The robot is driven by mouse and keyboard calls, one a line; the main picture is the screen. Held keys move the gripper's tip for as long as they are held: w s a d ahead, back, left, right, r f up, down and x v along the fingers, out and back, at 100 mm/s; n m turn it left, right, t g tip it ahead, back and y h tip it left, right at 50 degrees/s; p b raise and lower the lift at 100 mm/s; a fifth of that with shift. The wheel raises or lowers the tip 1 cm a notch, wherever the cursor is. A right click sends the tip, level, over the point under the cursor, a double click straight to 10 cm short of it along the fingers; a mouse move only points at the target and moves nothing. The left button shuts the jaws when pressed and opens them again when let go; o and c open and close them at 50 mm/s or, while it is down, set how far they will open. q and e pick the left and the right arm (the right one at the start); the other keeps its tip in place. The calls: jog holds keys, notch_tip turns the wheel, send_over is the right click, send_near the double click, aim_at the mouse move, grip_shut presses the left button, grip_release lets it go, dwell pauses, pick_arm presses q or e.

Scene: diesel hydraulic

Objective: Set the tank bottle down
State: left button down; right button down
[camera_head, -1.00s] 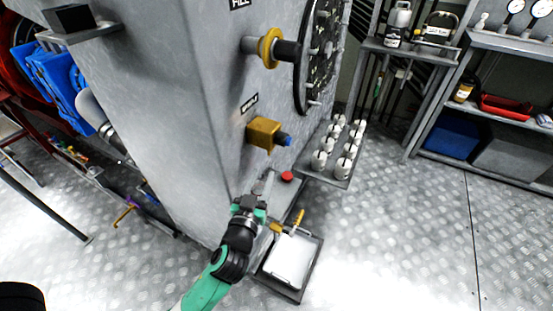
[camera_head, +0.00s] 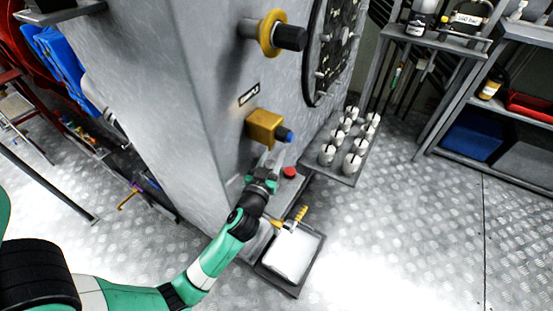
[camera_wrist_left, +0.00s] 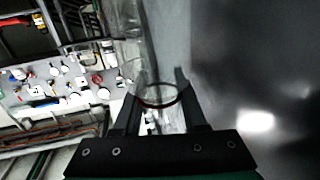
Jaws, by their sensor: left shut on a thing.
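My left gripper (camera_head: 262,176) is low in front of the grey tank wall, below the yellow valve fitting (camera_head: 265,128). In the left wrist view the gripper (camera_wrist_left: 160,118) is shut on a clear, see-through bottle (camera_wrist_left: 157,78) with a dark ring around it. The bottle is hard to make out in the head view, and its base is not clearly visible. My right gripper is not in view.
A tray with a white pad (camera_head: 293,258) and a yellow-handled tool (camera_head: 300,213) lies below the gripper. A shelf (camera_head: 342,178) with several pale cups stands to the right. The patterned floor (camera_head: 400,230) farther right is clear.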

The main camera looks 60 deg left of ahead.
pick_arm(q)
jog(key=shift+f, duration=0.15)
jog(key=c, duration=0.7)
grip_release()
jog(key=shift+c, duration=0.2)
